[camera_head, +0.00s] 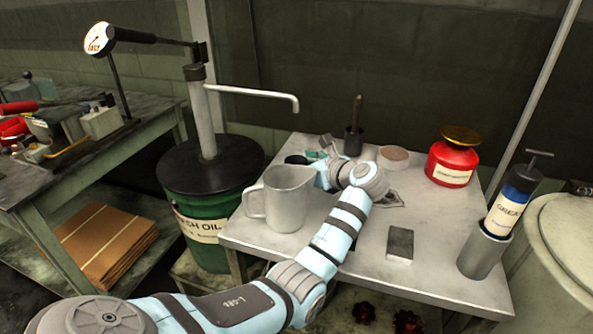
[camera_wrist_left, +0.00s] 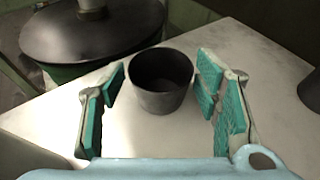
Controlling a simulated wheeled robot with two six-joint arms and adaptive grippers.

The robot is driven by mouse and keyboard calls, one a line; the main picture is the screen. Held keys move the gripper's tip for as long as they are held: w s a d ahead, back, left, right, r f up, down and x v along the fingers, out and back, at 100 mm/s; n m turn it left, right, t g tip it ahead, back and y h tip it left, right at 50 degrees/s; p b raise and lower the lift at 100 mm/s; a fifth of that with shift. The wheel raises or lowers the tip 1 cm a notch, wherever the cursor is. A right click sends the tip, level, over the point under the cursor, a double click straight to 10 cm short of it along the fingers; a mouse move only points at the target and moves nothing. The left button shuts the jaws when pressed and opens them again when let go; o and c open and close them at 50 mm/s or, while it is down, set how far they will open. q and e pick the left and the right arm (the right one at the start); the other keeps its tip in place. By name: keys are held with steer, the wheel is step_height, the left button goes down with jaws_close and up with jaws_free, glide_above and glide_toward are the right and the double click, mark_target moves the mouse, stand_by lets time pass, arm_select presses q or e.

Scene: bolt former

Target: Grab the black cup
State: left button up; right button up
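The black cup (camera_wrist_left: 160,88) stands upright on the grey table in the left wrist view, its open mouth facing up. In the head view only a dark part of it (camera_head: 296,159) shows behind the metal pitcher. My left gripper (camera_head: 321,150) is open near the back left of the table. In the left wrist view its teal-padded fingers (camera_wrist_left: 162,76) are spread on either side of the cup, with gaps on both sides. The cup lies between and slightly beyond them, not held. My right gripper is not in view.
The pitcher (camera_head: 287,197) stands close in front of the cup. A dark holder with a handled tool (camera_head: 353,143), a round tin (camera_head: 393,157), a red can (camera_head: 452,162) and a metal block (camera_head: 400,244) share the table. A green oil drum (camera_head: 205,255) stands left.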

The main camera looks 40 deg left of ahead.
arm_select(q)
steer(key=c, duration=0.6)
steer(key=shift+c, duration=0.3)
